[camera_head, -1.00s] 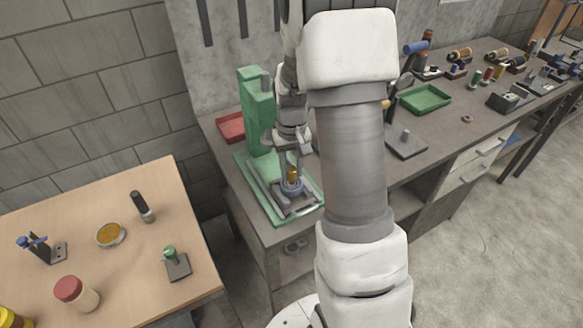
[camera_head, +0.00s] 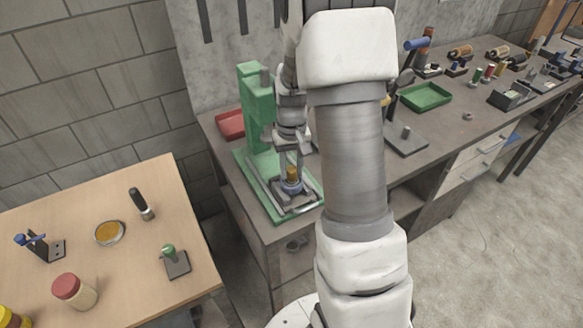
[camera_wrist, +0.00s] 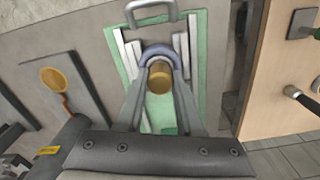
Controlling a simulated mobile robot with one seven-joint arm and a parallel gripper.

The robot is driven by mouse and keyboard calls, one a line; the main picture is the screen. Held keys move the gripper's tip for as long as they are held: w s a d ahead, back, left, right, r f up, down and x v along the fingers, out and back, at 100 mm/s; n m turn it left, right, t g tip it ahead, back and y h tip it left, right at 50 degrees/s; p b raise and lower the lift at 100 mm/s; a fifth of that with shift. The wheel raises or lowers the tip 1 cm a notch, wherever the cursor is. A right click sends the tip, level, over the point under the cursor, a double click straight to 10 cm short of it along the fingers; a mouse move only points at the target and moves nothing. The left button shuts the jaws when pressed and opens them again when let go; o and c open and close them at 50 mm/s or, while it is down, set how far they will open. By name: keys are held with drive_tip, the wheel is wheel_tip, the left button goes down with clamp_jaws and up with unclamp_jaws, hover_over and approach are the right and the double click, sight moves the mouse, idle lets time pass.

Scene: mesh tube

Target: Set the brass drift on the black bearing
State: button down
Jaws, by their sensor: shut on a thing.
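The brass drift (camera_head: 292,173) is upright in my gripper at the green press, and it also shows in the wrist view (camera_wrist: 160,78). My gripper (camera_wrist: 160,80) is shut on it, with one finger on each side. A blue-grey ring (camera_head: 291,188) sits on the press base around the lower end of the drift. In the wrist view the ring (camera_wrist: 162,50) curves behind the drift. I cannot make out a black bearing apart from this ring. Whether the drift's lower end touches anything is hidden.
The green press column (camera_head: 255,105) stands close beside my gripper, on a green base tray (camera_head: 248,172). A red tray (camera_head: 230,123) lies behind it. A green tray (camera_head: 425,97) and several tools are farther right. A wooden table (camera_head: 75,210) is at the left.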

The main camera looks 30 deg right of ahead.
drive_tip(key=shift+f+b, duration=0.3)
drive_tip(key=shift+f, duration=0.15)
drive_tip(key=shift+c, duration=2.3)
unclamp_jaws()
drive_tip(key=shift+r, duration=0.1)
wheel_tip(320, 180, up, 17)
drive_tip(key=shift+r+p, duration=0.2)
drive_tip(key=shift+p, duration=0.15)
drive_tip(key=s+a+r+n+t, duration=0.1)
drive_tip(key=s+a+r+t, duration=0.1)
drive_tip(key=s+a, duration=0.4)
drive_tip(key=s+a+r+n+t, duration=0.1)
drive_tip(key=s+a+r+t, duration=0.2)
drive_tip(key=s, duration=0.9)
drive_tip(key=shift+s+a+r+n+t, duration=0.3)
drive_tip(key=shift+s+a+r, duration=0.05)
drive_tip(key=shift+a, duration=1.35)
